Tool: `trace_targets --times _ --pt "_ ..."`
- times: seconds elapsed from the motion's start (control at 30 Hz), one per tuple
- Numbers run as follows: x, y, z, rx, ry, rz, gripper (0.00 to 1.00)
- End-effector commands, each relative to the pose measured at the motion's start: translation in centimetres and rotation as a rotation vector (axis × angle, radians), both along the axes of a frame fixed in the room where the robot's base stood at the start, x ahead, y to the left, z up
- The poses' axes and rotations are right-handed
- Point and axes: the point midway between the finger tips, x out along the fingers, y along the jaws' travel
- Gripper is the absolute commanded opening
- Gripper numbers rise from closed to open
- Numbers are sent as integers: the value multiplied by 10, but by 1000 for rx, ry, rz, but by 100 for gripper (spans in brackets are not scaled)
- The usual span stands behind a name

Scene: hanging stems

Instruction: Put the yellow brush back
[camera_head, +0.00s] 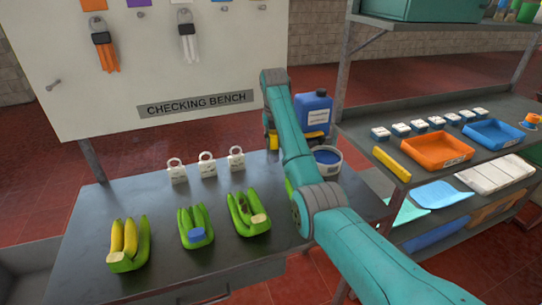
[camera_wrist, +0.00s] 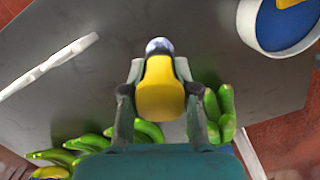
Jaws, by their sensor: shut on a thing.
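The yellow brush (camera_wrist: 160,88) is in the wrist view, between the two fingers of my gripper (camera_wrist: 157,75). It has a rounded yellow body with a pale blue-white end pointing away from me. My gripper is shut on it above the dark bench (camera_wrist: 230,50). In the head view my arm hides most of the gripper, and yellow parts (camera_head: 273,141) show beside the arm. The upright board (camera_head: 170,60) stands behind the bench, with an orange hanging tool (camera_head: 107,55) and a white hanging tool (camera_head: 188,42) on it.
A shelf rack (camera_head: 405,168) with trays is on the right.

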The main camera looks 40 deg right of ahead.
Motion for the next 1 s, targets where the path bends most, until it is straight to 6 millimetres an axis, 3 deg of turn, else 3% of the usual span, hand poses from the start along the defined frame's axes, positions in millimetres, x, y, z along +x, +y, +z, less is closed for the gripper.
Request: trace_targets --times 0.47,0.83,0.87,0.93,1.0 --pt "0 0 -55 1 1 0 0" --pt "0 0 -59 -1 -1 0 0" --pt "0 0 -60 -1 -1 0 32" --pt "0 0 -59 -1 -1 0 50" --pt "0 0 -59 -1 -1 0 55"
